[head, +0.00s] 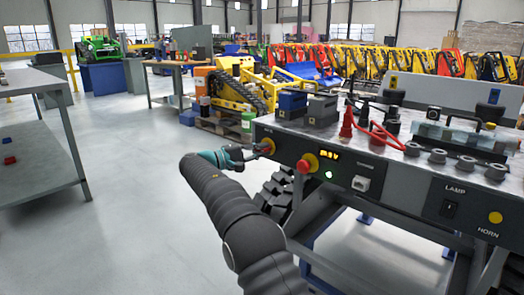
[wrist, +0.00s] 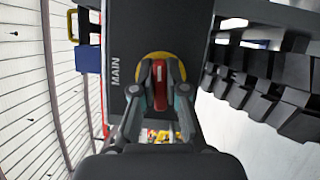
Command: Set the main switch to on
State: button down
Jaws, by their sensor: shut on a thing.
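The main switch (head: 267,146) is a red handle on a yellow round plate at the left end of the dark panel front. In the wrist view the red handle (wrist: 158,78) stands in line between my fingers, with the yellow plate (wrist: 146,66) behind it and the label MAIN beside it. My gripper (head: 250,151) reaches the switch from the left. In the wrist view my gripper (wrist: 159,92) is shut on the red handle, a finger on each side. The fingers hide part of the handle and plate.
A lamp switch (head: 450,209) and yellow horn button (head: 495,217) are further right. Red cables (head: 378,135) and blue and grey boxes stand on top. A black track lies below.

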jog(key=shift+d+f+m+g, duration=0.15)
jog(key=shift+m+g, duration=0.15)
jog(key=shift+m, duration=0.4)
jog(key=c, duration=1.2)
grip_release()
jog(key=shift+d, duration=0.1)
jog(key=shift+a, duration=0.2)
jog(key=v, duration=1.2)
jog(key=shift+r, duration=0.3)
jog(key=shift+s, duration=0.1)
